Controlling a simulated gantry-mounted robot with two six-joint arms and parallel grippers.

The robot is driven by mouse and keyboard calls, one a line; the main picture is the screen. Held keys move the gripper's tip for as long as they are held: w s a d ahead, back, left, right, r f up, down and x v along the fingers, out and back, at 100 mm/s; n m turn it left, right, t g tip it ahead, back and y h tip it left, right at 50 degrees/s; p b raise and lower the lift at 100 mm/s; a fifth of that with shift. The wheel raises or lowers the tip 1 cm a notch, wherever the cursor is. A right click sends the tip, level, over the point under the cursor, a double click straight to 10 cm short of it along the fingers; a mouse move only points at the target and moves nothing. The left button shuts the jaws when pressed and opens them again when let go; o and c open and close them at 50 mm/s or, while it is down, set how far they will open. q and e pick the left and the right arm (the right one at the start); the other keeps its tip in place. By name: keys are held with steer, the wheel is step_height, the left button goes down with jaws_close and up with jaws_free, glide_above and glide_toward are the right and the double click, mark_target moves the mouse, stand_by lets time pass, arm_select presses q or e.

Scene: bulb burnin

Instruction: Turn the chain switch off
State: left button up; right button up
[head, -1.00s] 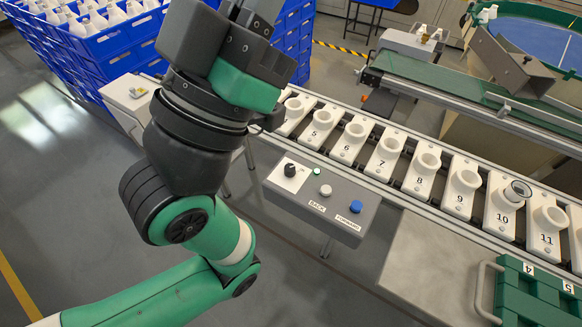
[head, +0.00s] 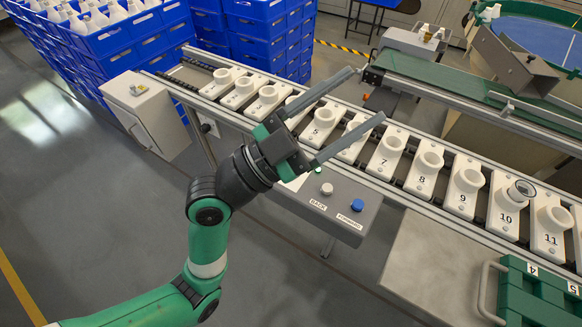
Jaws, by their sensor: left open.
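The grey control panel (head: 340,199) stands in front of the conveyor with a white button (head: 327,188) marked BACK and a blue button (head: 357,205) marked FORWARD. A small green lamp (head: 318,170) shows at its upper edge. The panel's black knob is hidden behind my left gripper (head: 367,97). That gripper is open and empty, its two long fingers spread above the conveyor holders numbered about 4 to 6. I cannot tell its height above them. My right gripper is not in view.
White numbered holders (head: 424,165) line the conveyor; holder 10 carries a ringed part (head: 521,190). A grey box (head: 144,112) stands at the conveyor's left end. Blue crates (head: 112,48) are stacked behind. A green case (head: 535,290) lies at lower right on a metal table (head: 425,262).

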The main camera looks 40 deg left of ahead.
arm_select(q)
steer(key=s+a+f+n+g+y+b, duration=0.1)
steer(key=s+a+f+n+y, duration=0.3)
steer(key=f, duration=0.6)
steer(key=a+f+n+g+y, duration=0.1)
steer(key=a+f+n+y, duration=0.15)
steer(key=a+f, duration=0.6)
steer(key=s+a+f+n+g+y+b, duration=0.1)
steer(key=s+a+f+n+y, duration=0.15)
steer(key=f, duration=1.05)
steer(key=shift+n, duration=0.4)
steer(key=w, duration=0.7)
steer(key=w+d+b, duration=0.1)
steer(key=w, duration=0.3)
steer(key=shift+r, duration=0.3)
jaws_close()
